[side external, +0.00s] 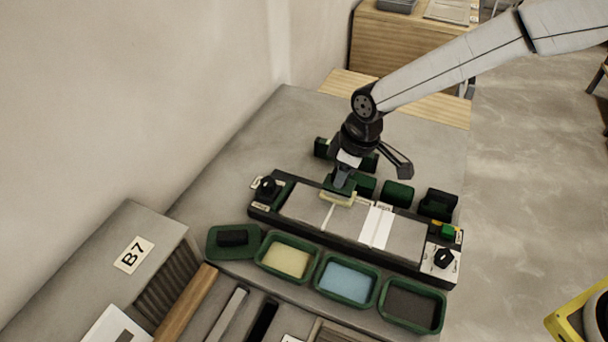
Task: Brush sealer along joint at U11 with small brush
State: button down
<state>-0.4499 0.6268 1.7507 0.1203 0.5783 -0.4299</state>
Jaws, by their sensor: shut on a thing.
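My gripper (344,177) points down over the tile fixture and is shut on a green-backed tool with a pale yellow underside (338,198), apparently the small brush. The tool is at the upper end of a thin white joint line (328,216) between two grey tiles; I cannot tell whether it touches the surface. The black fixture (340,247) frames the tiles. A wider white strip (376,228) with a dark line lies to the right on the tiles. No U11 label is readable. The tool partly hides the joint's far end.
Green trays in front hold yellow (287,260), blue (345,282) and dark (411,306) contents. A black block (232,238) lies on a green tray at left. Green blocks (397,193) stand behind the fixture. A knob (443,258) is at its right end.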

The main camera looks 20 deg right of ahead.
jog(key=shift+s+a, duration=0.7)
jog(key=shift+s+a, duration=0.45)
jog(key=shift+s+a+f, duration=0.1)
jog(key=shift+s+a, duration=0.2)
jog(key=shift+s, duration=0.1)
jog(key=shift+s+a, duration=0.1)
jog(key=shift+s+a, duration=0.2)
jog(key=shift+s, duration=0.1)
jog(key=shift+s+a, duration=0.45)
jog(key=shift+a, duration=0.05)
jog(key=shift+s+a+r, duration=0.2)
jog(key=shift+s+a, duration=0.5)
jog(key=shift+a, duration=0.1)
